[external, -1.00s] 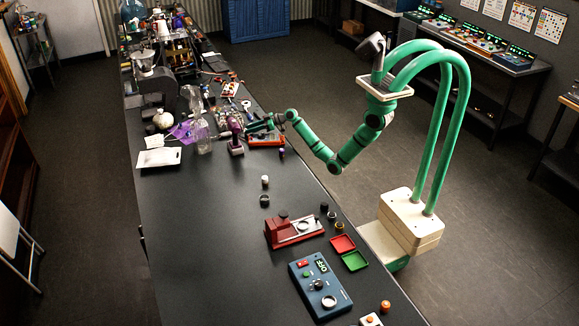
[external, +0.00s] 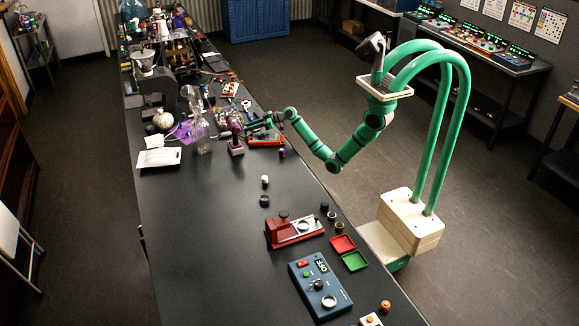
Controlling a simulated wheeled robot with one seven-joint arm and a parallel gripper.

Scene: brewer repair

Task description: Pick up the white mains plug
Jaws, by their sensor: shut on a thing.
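My gripper (external: 248,127) is small in the external view, over the right side of the long black bench, next to the purple upright tool and the red tray. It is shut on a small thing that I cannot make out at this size. I cannot pick out the white mains plug with certainty among the clutter or between the jaws.
A purple upright tool (external: 235,145) stands just left of my gripper, and a red tray (external: 266,141) lies close by. Glass bottles (external: 203,140) and a white tray (external: 158,160) are further left. The middle of the bench (external: 205,215) is mostly clear.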

